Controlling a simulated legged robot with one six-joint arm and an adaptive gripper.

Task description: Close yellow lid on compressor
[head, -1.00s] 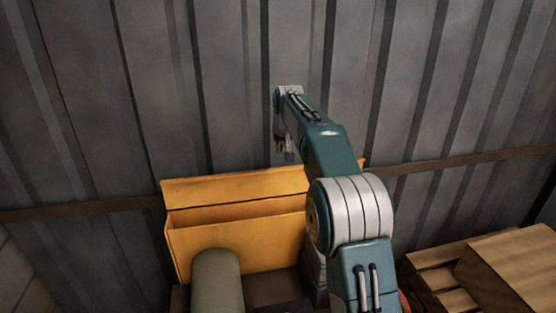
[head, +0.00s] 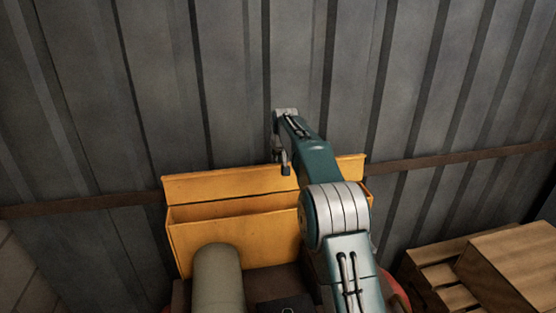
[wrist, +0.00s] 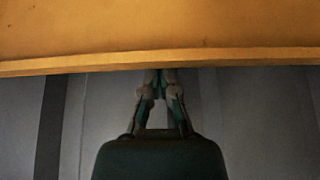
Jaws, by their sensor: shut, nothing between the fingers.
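The yellow lid (head: 235,183) stands raised along the back of the yellow compressor box (head: 240,242), with an open gap between lid and box front. My gripper (head: 284,163) hangs down in the head view, near the lid's top edge and right of its middle. In the wrist view the lid (wrist: 160,35) fills the top as a wide yellow panel with its edge running across. There my gripper (wrist: 160,78) is shut and empty, its fingertips at that edge and partly hidden by it. I cannot tell whether they touch the lid.
A grey-green cylinder (head: 218,280) stands in front of the box. A corrugated metal wall (head: 120,110) with a rusty rail (head: 460,158) rises close behind the lid. Wooden crates (head: 500,265) stand at the right.

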